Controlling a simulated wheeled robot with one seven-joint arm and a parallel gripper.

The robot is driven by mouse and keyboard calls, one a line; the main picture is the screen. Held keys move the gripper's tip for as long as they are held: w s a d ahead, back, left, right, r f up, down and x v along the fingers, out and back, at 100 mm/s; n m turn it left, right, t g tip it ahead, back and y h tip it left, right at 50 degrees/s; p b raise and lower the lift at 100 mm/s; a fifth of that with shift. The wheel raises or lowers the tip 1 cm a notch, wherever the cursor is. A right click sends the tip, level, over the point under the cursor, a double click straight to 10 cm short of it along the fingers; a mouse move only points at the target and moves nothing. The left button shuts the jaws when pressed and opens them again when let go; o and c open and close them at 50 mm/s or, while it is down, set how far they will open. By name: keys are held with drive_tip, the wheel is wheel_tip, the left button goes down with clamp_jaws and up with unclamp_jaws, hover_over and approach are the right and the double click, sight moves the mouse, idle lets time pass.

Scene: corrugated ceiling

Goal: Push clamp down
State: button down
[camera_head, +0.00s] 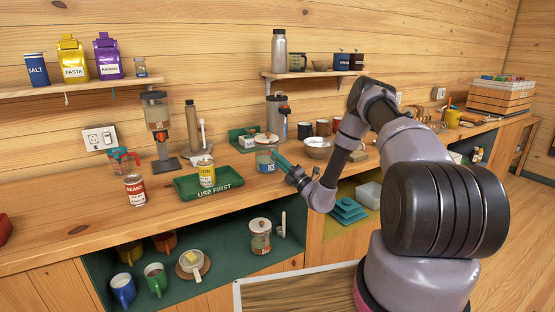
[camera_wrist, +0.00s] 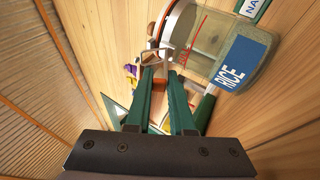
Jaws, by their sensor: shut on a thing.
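A glass jar with a blue RICE label stands on the counter in the head view (camera_head: 264,160). In the wrist view the jar (camera_wrist: 222,48) fills the upper right, turned sideways in the picture, with a pale round lid edge. A metal wire clamp (camera_wrist: 166,46) sits at the jar's lid side. My gripper (camera_wrist: 162,70) has its two green fingertips at the clamp, shut on it with a small gap between the fingers. In the head view my gripper (camera_head: 281,160) reaches the jar from its right side. The clamp is too small to make out there.
A green USE FIRST tray (camera_head: 190,190) with a yellow can (camera_head: 206,173) lies left of the jar. A green tray (camera_head: 240,140) is behind the jar.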

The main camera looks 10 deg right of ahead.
idle(0.3)
drive_tip(key=c, duration=0.8)
unclamp_jaws()
drive_tip(key=shift+v, duration=5.4)
drive_tip(key=shift+o, duration=0.2)
